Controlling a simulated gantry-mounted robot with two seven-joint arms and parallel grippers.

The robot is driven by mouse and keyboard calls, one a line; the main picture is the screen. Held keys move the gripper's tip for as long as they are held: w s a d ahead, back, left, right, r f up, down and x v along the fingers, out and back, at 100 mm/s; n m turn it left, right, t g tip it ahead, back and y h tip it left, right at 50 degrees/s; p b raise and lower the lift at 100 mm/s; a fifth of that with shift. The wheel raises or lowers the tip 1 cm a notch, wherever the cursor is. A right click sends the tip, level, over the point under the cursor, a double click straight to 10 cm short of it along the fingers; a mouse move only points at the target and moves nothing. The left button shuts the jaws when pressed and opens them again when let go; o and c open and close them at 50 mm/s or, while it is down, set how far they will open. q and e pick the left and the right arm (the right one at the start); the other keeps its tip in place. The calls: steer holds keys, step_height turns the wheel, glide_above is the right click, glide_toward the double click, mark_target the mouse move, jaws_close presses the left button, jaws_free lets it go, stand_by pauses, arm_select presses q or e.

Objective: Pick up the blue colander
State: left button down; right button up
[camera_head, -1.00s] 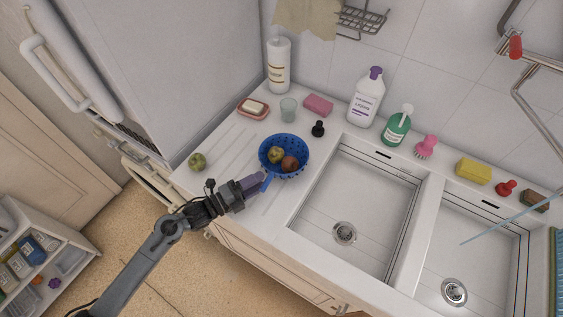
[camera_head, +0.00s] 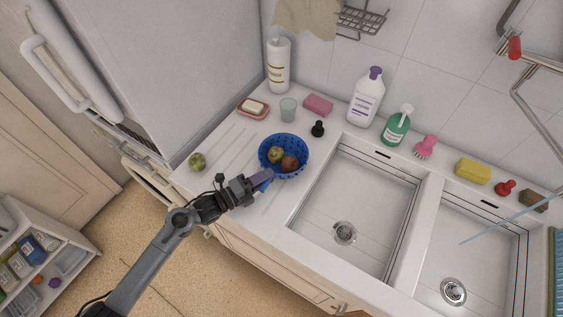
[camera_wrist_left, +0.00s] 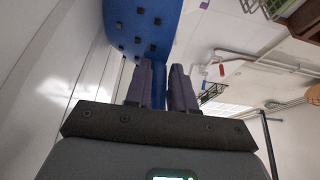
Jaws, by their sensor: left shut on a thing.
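The blue colander (camera_head: 297,142) stands on the counter to the left of the sink, with several round fruits in it, one greenish and one reddish-brown among them. My left gripper (camera_head: 265,177) is at the colander's near-left side and is shut on it, apparently at a handle or rim. In the left wrist view the dark fingers (camera_wrist_left: 161,88) have a blue part of the colander between them, and the perforated blue wall (camera_wrist_left: 145,28) rises just beyond. The colander looks level; I cannot tell whether it is clear of the counter. My right gripper is not in view.
A double sink (camera_head: 350,200) lies to the right. A green fruit (camera_head: 197,161) sits on the counter at the left. A black stopper (camera_head: 317,129), a glass (camera_head: 288,109), a soap dish (camera_head: 253,108) and a pink sponge (camera_head: 318,104) stand behind the colander.

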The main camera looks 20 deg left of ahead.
arm_select(q)
steer(key=shift+r, duration=0.1)
stand_by(0.3)
steer(key=shift+r, duration=0.8)
steer(key=w+d+r, duration=0.2)
steer(key=d+r, duration=0.7)
steer(key=d, duration=0.2)
steer(key=shift+d+r, duration=0.2)
steer(key=shift+d, duration=0.05)
